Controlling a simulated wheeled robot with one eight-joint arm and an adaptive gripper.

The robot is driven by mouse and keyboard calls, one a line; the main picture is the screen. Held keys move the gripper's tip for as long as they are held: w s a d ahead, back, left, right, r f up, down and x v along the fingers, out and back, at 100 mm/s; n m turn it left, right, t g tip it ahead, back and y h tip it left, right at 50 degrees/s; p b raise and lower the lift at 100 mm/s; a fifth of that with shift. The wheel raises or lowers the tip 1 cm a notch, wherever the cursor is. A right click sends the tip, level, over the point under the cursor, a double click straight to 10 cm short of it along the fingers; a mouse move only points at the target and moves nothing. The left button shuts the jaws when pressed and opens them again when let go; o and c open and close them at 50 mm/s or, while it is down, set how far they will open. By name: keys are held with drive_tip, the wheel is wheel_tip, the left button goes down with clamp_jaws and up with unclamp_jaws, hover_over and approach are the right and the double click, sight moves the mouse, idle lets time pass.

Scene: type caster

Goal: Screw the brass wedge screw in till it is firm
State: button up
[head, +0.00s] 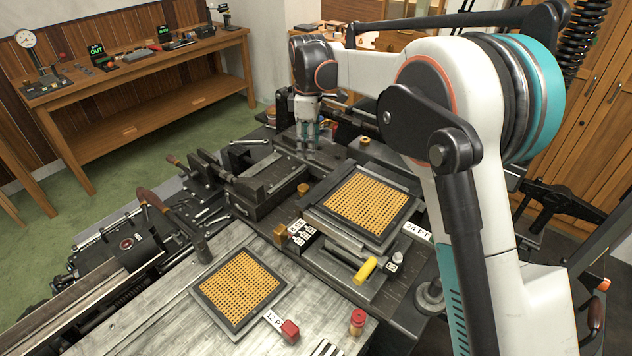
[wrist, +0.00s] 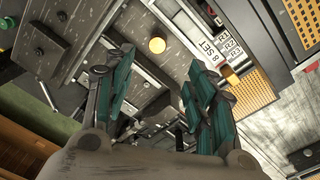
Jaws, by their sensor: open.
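Several brass knobs show on the dark machine bed, and I cannot tell which is the wedge screw. One round brass knob (head: 303,188) is left of the 24 PT matrix frame (head: 330,228); it appears as a round yellow disc in the wrist view (wrist: 157,45). A second brass piece (head: 280,235) is beside the small labelled blocks, also in the wrist view (wrist: 229,75). A third brass knob (head: 365,141) is behind the frame. My gripper (head: 307,146) points down over the back of the bed, its teal fingers apart and empty in the wrist view (wrist: 155,78).
A yellow-handled tool (head: 366,270) lies before the 24 PT frame. Dark clamp blocks (head: 262,182) stand left of my gripper.

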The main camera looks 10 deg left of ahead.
sight(304, 187)
drive_tip(key=shift+n, duration=0.6)
drive_tip(key=f+b, duration=0.1)
drive_tip(key=f, duration=0.4)
drive_tip(key=a+f+b, duration=0.1)
drive_tip(key=f, duration=0.5)
drive_tip(key=w+f+b, duration=0.1)
drive_tip(key=f, duration=0.4)
drive_tip(key=shift+a+f, duration=0.15)
drive_tip(key=shift+a, duration=0.2)
drive_tip(key=c, duration=1.1)
